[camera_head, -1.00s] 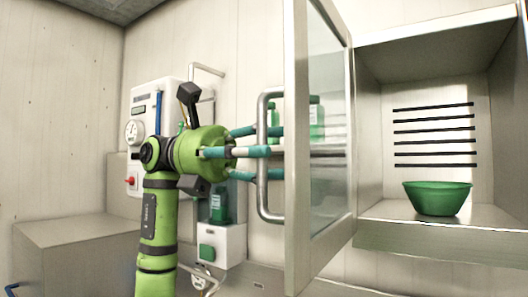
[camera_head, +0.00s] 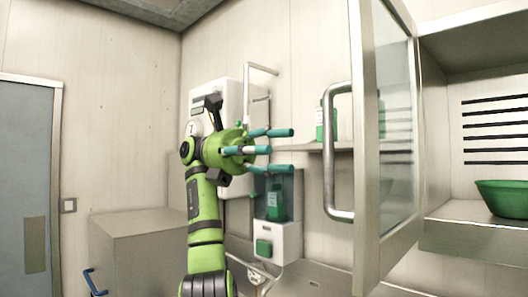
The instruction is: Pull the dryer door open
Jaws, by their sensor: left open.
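The dryer door (camera_head: 366,200) is a metal-framed glass door and stands swung wide open. Its tubular metal handle (camera_head: 330,165) is on the side facing left. The dryer cabinet (camera_head: 475,240) is at the right, with its inside exposed. My left gripper (camera_head: 282,150) is open and empty, its teal-tipped fingers pointing right toward the handle. A clear gap lies between the fingertips and the handle. My right gripper is not in view.
A green bowl (camera_head: 503,198) sits on the cabinet floor, cut by the right edge. A shelf with a green-labelled bottle (camera_head: 320,124) is behind the door. A white wall unit (camera_head: 229,95) stands behind my left arm. A metal box (camera_head: 140,230) and a grey door (camera_head: 28,180) are at left.

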